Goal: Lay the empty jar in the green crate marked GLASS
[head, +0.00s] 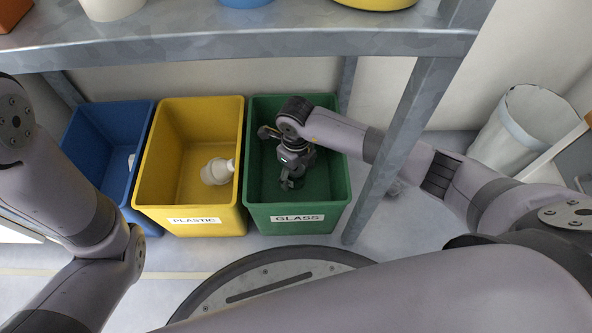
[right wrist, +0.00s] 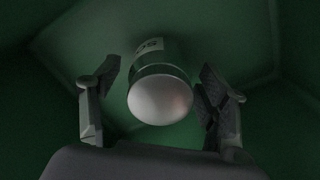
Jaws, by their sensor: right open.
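The green crate (head: 299,208) has a GLASS label on its front and stands right of the yellow crate. My right gripper (head: 289,183) reaches down inside the green crate. In the right wrist view my right gripper (right wrist: 160,105) is open, with one finger on each side of the jar (right wrist: 160,92). The jar has a pale round end facing the camera and a label on its side. It is in the green crate, between the open fingers; I cannot tell whether it touches them. In the head view the gripper hides the jar. My left gripper is out of view.
A white bin (head: 520,125) stands at right.

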